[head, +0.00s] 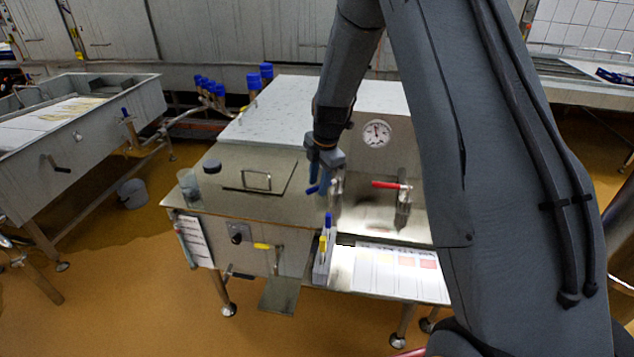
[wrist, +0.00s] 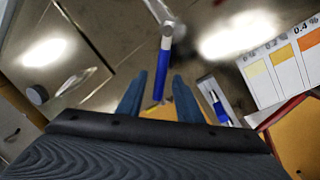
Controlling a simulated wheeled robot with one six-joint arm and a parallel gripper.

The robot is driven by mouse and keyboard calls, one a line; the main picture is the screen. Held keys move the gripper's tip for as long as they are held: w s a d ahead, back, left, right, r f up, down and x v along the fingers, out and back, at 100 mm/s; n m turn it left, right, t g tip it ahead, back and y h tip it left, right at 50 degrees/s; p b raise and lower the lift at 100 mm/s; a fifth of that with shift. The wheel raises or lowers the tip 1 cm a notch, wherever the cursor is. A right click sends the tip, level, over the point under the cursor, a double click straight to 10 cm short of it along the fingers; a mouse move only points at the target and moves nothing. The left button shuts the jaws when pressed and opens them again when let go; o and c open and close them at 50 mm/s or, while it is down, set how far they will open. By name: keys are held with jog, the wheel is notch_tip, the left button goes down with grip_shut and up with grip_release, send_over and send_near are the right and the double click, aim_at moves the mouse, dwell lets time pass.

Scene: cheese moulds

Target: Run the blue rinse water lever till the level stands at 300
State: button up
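The blue rinse water lever (wrist: 164,62) runs from a steel tap toward me in the wrist view, its near end between my fingers. My gripper (wrist: 160,85) is open, with a finger on each side of the lever and gaps visible between. In the head view my gripper (head: 319,182) is at the front of the steel unit, left of the red lever (head: 388,185); there the fingers and the blue lever are hard to tell apart. A clear beaker (head: 188,184) stands on the unit's left end. No scale or water level is readable in either view.
A round dial gauge (head: 376,133) is on the panel above the red lever. A holder with blue and yellow sticks (head: 324,255) stands below my gripper, beside a colour chart (head: 395,268). A lidded hatch with a handle (head: 256,181) is to the left.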

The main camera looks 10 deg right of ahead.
notch_tip(320, 180, up, 8)
jog(key=s+b, duration=0.1)
jog(key=b, duration=0.1)
jog(key=shift+s+d+f, duration=0.15)
jog(key=shift+s+d, duration=0.05)
jog(key=shift+d, duration=0.1)
jog(key=shift+s, duration=0.1)
dwell(0.9)
